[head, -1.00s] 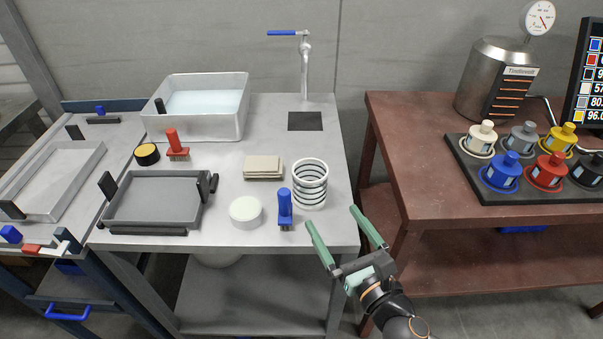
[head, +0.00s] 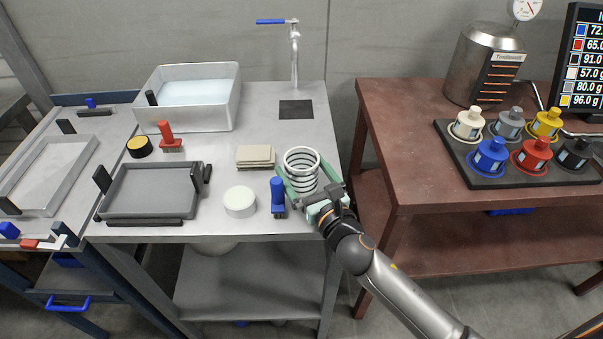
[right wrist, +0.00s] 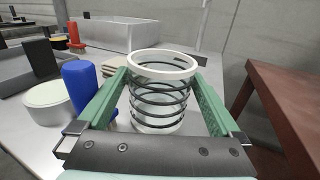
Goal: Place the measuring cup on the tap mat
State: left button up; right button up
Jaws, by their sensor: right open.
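The measuring cup (head: 302,174) is a clear cylinder with a white rim and dark bands, standing upright near the right front of the grey bench. My right gripper (head: 300,161) is open, with its green fingers on either side of the cup. In the right wrist view the cup (right wrist: 158,98) stands between the fingers, and a gap shows at the right finger; contact on the left is unclear. The tap mat (head: 296,109) is a dark square below the tap (head: 294,55), bare. My left gripper is not in view.
A blue-handled brush (head: 277,193) and a white round tub (head: 240,201) stand left of the cup. Folded beige cloths (head: 255,156) lie behind. A water basin (head: 192,108) stands at the back left. The bench between cup and mat is clear.

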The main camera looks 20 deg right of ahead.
jog(key=shift+w, duration=0.4)
jog(key=c, duration=1.3)
jog(key=shift+r, duration=0.1)
